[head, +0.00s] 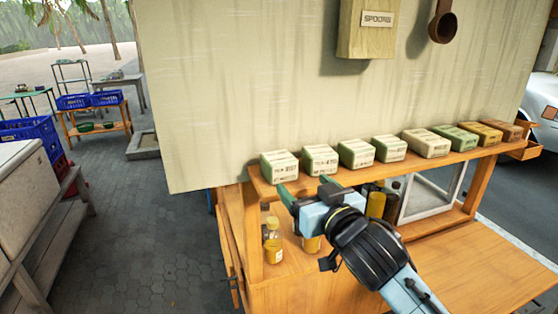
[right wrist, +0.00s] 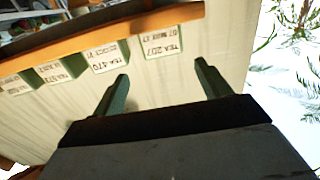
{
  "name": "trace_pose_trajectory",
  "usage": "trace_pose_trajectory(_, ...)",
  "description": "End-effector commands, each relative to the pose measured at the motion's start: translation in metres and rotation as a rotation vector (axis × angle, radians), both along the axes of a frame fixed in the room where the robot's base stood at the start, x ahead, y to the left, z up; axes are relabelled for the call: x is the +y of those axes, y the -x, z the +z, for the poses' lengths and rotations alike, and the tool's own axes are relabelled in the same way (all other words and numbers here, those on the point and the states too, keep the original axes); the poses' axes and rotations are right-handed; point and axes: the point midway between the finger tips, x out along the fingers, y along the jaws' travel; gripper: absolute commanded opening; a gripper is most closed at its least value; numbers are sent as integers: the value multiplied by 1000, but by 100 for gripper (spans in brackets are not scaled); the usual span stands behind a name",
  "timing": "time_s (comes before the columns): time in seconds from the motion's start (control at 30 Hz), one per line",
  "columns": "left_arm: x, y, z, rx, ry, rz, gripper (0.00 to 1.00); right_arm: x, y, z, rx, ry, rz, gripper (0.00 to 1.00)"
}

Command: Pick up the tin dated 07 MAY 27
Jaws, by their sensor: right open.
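The tin whose label reads TEA 207 and 07 MAY 27 in the right wrist view (right wrist: 163,42) is a pale block-shaped tin with a green side. It appears to be the leftmost tin (head: 280,167) on the shelf in the head view. My right gripper (head: 306,187) is open and empty in front of the shelf edge, near the two leftmost tins. In the wrist view its fingertips (right wrist: 162,70) point toward the dated tin, which lies between their lines, apart from them. My left gripper is not in view.
A neighbouring tin (head: 320,159) labelled TEA 470 stands close beside it, with several more tins along the wooden shelf (head: 480,155). A pale wall (head: 250,80) rises behind. Bottles (head: 272,240) stand below the shelf. A spoons box (head: 366,27) hangs above.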

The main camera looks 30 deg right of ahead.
Motion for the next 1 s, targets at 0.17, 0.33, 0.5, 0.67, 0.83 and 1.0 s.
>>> trace_pose_trajectory(0.17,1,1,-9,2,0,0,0,-1,-9,10,-27,0,2,76)
trace_pose_trajectory(0.33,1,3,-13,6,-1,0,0,-5,-35,11,-21,-2,0,76)
trace_pose_trajectory(0.5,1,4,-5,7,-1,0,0,-10,-63,12,-22,0,0,76)
trace_pose_trajectory(0.67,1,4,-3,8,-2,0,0,-12,-76,11,-22,0,2,76)
trace_pose_trajectory(0.83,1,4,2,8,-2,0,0,-13,-88,10,-21,0,1,76)
trace_pose_trajectory(1.0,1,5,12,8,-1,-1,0,-14,-111,7,-19,0,1,76)
